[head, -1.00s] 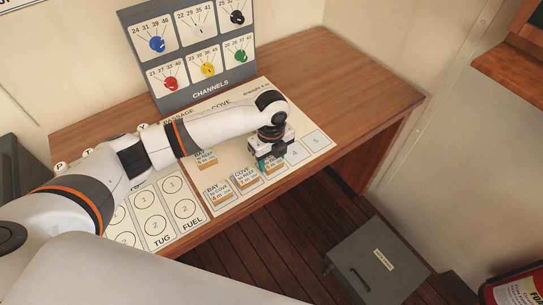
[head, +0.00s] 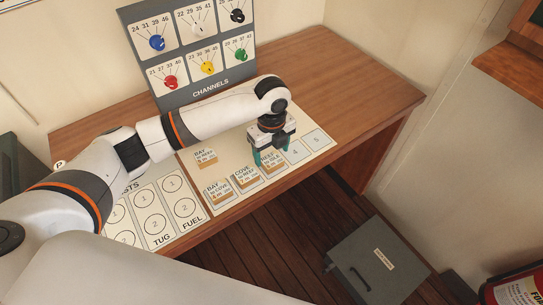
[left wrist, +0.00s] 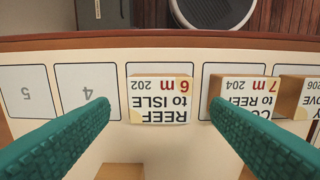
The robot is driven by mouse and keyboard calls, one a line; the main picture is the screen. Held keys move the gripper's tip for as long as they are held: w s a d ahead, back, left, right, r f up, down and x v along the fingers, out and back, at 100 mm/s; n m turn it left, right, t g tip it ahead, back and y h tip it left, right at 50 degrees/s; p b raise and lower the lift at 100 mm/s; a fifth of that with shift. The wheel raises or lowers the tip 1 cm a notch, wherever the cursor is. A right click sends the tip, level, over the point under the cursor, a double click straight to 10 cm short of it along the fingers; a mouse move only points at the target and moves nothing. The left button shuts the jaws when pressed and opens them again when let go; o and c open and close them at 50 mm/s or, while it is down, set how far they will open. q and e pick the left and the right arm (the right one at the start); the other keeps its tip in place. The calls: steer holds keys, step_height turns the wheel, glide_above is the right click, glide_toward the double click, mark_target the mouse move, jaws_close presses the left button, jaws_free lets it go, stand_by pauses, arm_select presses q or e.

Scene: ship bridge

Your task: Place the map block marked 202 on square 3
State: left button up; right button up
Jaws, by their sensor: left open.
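The map block marked 202 (left wrist: 158,98), labelled "REEF to ISLE 6 m", lies flat on the third square of the row, beside square 4 (left wrist: 87,88). The block covers most of that square, and its number is hidden. In the head view the block (head: 272,163) shows partly below my left gripper (head: 270,156). My left gripper is open and empty, above the block. In the left wrist view its two teal fingers (left wrist: 160,108) stand apart, one on each side of the block. My right gripper is not in view.
Blocks "COVE to REEF" (head: 246,177) and "BAY to COVE" (head: 218,192) lie left in the row. "BAY to REEF" (head: 205,158) lies behind them. Another tan block (left wrist: 122,171) shows at the wrist view's bottom edge. Square 5 (head: 316,140) is bare. The channels panel (head: 200,60) stands behind.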

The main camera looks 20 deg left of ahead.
mark_target(272, 159)
arm_select(q)
step_height(272, 159, up, 9)
steer(key=shift+b, duration=0.4)
